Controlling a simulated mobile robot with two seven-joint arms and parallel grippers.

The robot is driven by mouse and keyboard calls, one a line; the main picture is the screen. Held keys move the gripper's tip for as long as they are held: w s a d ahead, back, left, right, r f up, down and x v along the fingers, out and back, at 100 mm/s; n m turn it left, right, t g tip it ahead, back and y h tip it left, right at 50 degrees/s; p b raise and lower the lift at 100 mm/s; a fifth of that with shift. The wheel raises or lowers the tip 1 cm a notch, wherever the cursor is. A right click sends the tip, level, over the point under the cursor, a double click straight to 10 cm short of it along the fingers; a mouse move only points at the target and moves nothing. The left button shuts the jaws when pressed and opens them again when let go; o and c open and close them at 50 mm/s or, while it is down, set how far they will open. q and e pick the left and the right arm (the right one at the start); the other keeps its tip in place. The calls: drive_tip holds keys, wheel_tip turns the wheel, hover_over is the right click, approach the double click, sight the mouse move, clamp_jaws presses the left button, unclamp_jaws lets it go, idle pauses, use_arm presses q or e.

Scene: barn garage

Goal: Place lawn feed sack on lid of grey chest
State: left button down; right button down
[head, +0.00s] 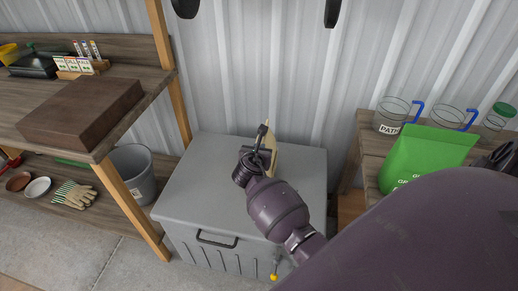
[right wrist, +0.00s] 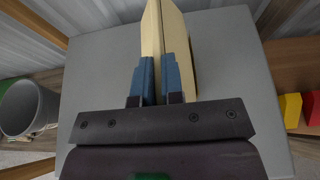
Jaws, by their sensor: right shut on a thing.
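The grey chest (head: 185,185) stands on the floor with its lid closed. My right gripper (head: 263,145) is over the lid and shut on a thin cream sack (head: 272,157). In the right wrist view the blue fingers of the gripper (right wrist: 162,78) pinch the near end of the cream sack (right wrist: 151,32), with the grey lid (right wrist: 100,70) behind it. I see the sack nearly edge-on and its label is hidden. I cannot tell whether its lower edge touches the lid. My left gripper is not in view.
A wooden bench (head: 160,87) with a brown box (head: 85,110) is at left, and a grey bucket (head: 130,170) stands under it. A shelf at right (head: 368,147) holds a green bag (head: 425,152) and clear jars (head: 392,113). The lid around the sack is clear.

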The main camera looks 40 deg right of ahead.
drive_tip(key=shift+w+r, duration=0.1)
drive_tip(key=c, duration=1.7)
unclamp_jaws()
drive_tip(key=shift+f, duration=0.25)
drive_tip(key=o, duration=0.5)
drive_tip(key=shift+c, duration=0.2)
